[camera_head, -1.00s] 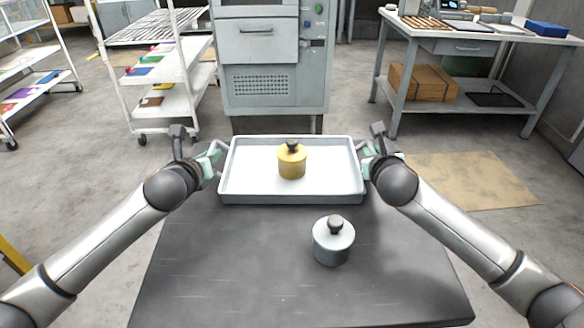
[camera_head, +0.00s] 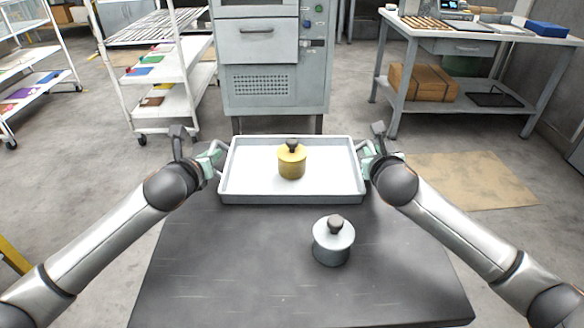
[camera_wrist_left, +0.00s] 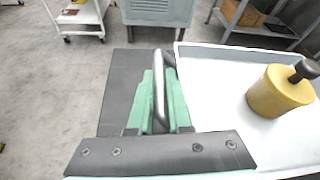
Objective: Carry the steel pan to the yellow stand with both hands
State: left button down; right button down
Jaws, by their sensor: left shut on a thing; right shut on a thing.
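The steel pan (camera_head: 240,196) is a shallow rectangular pale grey tray with a loop handle at each short end. It is at the far end of the dark table, and I cannot tell whether it rests there or is slightly raised. A yellow cylinder with a black knob (camera_head: 291,163) stands upright in it. My left gripper (camera_head: 216,157) is shut on the left handle, and the left wrist view shows the handle (camera_wrist_left: 159,90) between green fingers. My right gripper (camera_head: 370,159) is shut on the right handle. A yellow bar (camera_head: 13,256) shows at the left edge; I cannot tell whether it belongs to the yellow stand.
A grey cylinder with a dark knob (camera_head: 333,240) stands on the dark table (camera_head: 230,270), nearer me than the pan. A grey cabinet (camera_head: 273,80) stands beyond the table. A white rack cart (camera_head: 165,115) is back left, a workbench (camera_head: 470,45) back right. Floor shows on both sides.

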pick_arm(q)
jog(key=shift+r, duration=0.15)
pick_arm(e)
jog(key=shift+r, duration=0.15)
